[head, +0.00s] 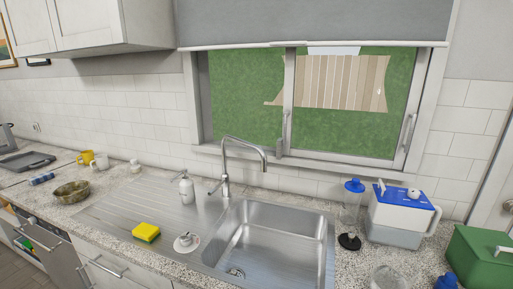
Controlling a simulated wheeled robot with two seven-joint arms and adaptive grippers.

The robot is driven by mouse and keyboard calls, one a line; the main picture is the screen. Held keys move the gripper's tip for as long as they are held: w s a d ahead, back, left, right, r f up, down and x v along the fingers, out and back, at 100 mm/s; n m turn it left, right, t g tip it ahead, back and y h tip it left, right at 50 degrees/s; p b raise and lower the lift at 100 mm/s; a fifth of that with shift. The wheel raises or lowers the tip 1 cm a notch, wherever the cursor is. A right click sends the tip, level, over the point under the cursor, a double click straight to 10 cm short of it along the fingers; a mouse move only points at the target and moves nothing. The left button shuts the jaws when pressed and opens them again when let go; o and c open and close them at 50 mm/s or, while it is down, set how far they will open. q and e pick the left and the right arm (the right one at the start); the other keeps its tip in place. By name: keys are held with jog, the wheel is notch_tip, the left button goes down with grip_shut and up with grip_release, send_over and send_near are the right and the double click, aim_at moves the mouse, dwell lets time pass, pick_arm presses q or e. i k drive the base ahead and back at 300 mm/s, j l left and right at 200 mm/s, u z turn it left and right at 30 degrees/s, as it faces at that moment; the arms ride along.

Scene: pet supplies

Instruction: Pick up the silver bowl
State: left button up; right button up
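A round metallic bowl (72,191) stands upright on the speckled counter at the left of the head view, left of the sink's drainboard. It looks silver with a brownish-olive tint. Its inside shows as shaded, and I cannot tell whether it holds anything. Nothing touches or covers it. Neither of my grippers is in view.
A yellow mug (86,158), a striped blue item (41,178) and a dark tray (25,162) lie near the bowl. A yellow sponge (146,232), soap dispenser (186,190), faucet (226,178) and sink (272,232) are to its right. A blue-and-white container (400,212) stands farther right.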

aim_at(76, 191)
jog(key=u, duration=1.5)
